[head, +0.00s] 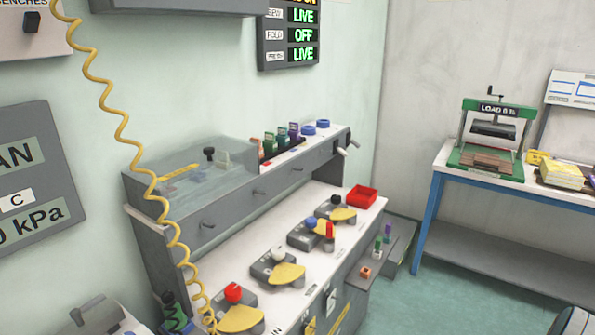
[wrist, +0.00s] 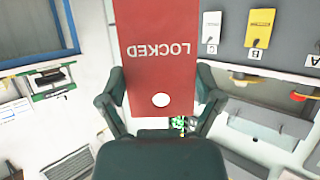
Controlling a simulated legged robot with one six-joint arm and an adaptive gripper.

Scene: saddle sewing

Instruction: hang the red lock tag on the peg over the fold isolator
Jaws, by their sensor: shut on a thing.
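The red lock tag (wrist: 160,50) is between my gripper's two dark fingers (wrist: 160,100) in the wrist view. It reads LOCKED upside down in the picture and has a round pale hole near the palm end. My gripper is shut on it. I cannot clearly make out my gripper or the tag in the head view. The wrist view shows a grey panel (wrist: 285,30) with lettered plates, a white tag (wrist: 211,27) and a yellow tag (wrist: 259,28). In the head view the status board (head: 289,36) reads FOLD OFF. I cannot tell which peg is over the fold isolator.
A long white bench (head: 305,213) has several yellow pads and coloured knobs, with a red tray (head: 361,197) at its far end. A coiled yellow cord (head: 125,142) hangs at the left. A green-framed press (head: 490,140) stands on a side table at the right.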

